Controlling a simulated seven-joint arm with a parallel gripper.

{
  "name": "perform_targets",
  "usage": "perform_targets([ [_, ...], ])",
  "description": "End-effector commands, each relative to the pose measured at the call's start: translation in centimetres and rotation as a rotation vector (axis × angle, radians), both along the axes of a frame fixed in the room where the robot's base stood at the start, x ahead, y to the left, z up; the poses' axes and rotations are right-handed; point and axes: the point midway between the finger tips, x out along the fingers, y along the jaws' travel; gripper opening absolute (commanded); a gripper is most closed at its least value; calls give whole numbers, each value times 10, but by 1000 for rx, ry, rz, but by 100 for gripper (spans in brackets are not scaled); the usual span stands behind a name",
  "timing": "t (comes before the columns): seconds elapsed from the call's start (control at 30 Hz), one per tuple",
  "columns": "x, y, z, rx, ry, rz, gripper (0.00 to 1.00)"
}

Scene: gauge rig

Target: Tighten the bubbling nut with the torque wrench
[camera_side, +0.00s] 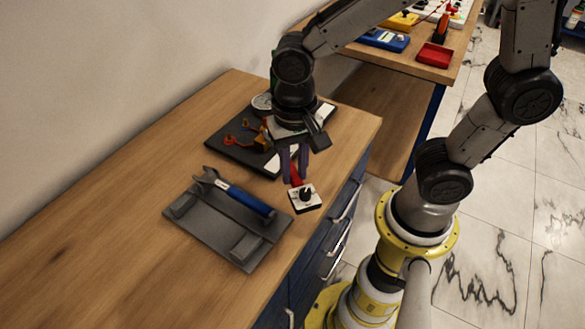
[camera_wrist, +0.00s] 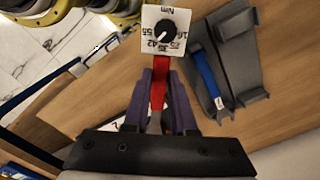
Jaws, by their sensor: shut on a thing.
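My gripper (camera_side: 293,178) has purple fingers and is shut on a red handle (camera_side: 296,174), which carries a white square dial plate (camera_side: 311,203) with a black knob. This looks like the torque wrench. In the wrist view, the fingers (camera_wrist: 159,78) clasp the red handle (camera_wrist: 158,92) from both sides, and the dial plate (camera_wrist: 150,45) reads "Nm" with several numbers. The knob's exact setting is hard to read. The dark rig plate (camera_side: 226,145), with orange-brass fittings (camera_side: 262,138) and a round gauge (camera_side: 262,101), lies behind my gripper. I cannot make out the nut or any bubbles.
A grey tool holder (camera_side: 190,222) sits at the front of the wooden bench; a blue-handled wrench (camera_side: 245,200) lies on it. A second bench behind holds a red bin (camera_side: 435,56) and a blue meter (camera_side: 384,39). The bench's left side (camera_side: 100,210) is clear.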

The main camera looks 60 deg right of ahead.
Motion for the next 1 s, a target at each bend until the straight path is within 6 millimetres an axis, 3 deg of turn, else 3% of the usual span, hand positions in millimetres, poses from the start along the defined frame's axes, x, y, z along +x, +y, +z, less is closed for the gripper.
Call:
perform_targets([
  [0.5, 0, 0, 0, 1, -1, 3, 0],
  [1.0, 10, -7, -28, 0, 1, 2, 0],
])
